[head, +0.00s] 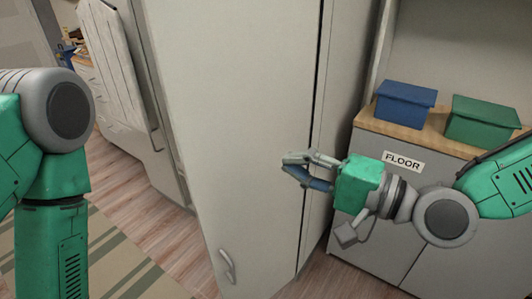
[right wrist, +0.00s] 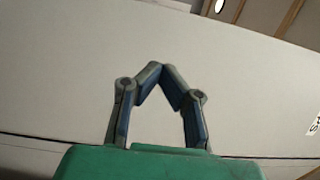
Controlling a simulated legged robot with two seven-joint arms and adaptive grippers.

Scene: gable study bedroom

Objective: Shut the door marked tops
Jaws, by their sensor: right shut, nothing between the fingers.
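A tall pale grey door (head: 235,120) fills the middle of the head view, with a handle (head: 227,265) low on its left part. A dark gap runs down its right side. No tops marking is readable on it. My right gripper (head: 284,163) is in front of the door's right part, fingertips together and empty. In the right wrist view the closed fingertips (right wrist: 162,68) stand before a broad pale panel (right wrist: 60,70); contact cannot be told. A cut-off white label (right wrist: 314,124) shows at the right edge there. My left gripper is out of view.
At right, a low grey cabinet (head: 375,255) labelled FLOOR (head: 404,161) carries a blue box (head: 404,103) and a green box (head: 482,122) on its wooden top. Wooden floor (head: 135,190) and a striped rug (head: 115,250) lie at left.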

